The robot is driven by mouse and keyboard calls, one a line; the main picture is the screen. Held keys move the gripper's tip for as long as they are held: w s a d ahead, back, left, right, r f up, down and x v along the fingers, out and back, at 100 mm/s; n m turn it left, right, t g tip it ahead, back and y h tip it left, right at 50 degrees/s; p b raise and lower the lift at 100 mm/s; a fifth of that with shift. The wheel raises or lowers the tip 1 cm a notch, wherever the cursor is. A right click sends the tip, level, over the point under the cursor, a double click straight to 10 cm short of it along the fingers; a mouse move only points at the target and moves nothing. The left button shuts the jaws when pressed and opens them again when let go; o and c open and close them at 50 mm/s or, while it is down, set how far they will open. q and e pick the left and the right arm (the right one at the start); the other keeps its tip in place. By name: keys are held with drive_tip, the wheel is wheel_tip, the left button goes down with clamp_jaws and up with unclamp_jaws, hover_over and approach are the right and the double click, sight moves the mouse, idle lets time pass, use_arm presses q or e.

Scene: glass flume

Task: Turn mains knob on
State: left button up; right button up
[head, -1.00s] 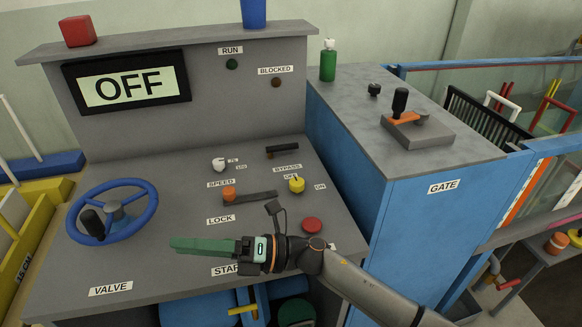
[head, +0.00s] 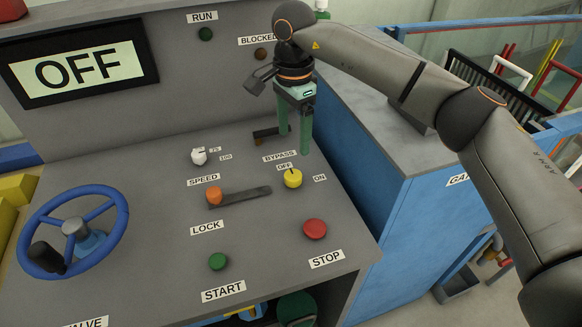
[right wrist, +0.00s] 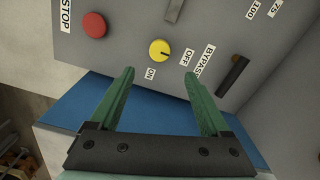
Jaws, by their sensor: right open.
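The yellow knob (head: 292,179) sits on the sloping grey console, between an OFF label and an ON label (head: 319,178). It also shows in the right wrist view (right wrist: 159,50), where its dark pointer line points towards the OFF label (right wrist: 189,57). My right gripper (head: 294,143) hangs fingers-down above the console, just behind the knob in the head view. In the right wrist view its green fingers (right wrist: 159,74) are spread and empty, with the knob ahead of the gap and apart from them. The display (head: 80,68) reads OFF. My left gripper is not in view.
Near the knob are the red STOP button (head: 315,229), the orange LOCK lever (head: 214,196), the white SPEED knob (head: 199,156) and the dark BYPASS handle (head: 265,134). The green START button (head: 218,262) and blue valve wheel (head: 75,228) are further left. A blue cabinet (head: 385,190) stands right.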

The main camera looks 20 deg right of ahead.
sight(293, 175)
wheel_tip(293, 175, down, 11)
drive_tip(key=shift+f+p, duration=0.2)
drive_tip(key=shift+p, duration=0.35)
clamp_jaws()
idle(0.5)
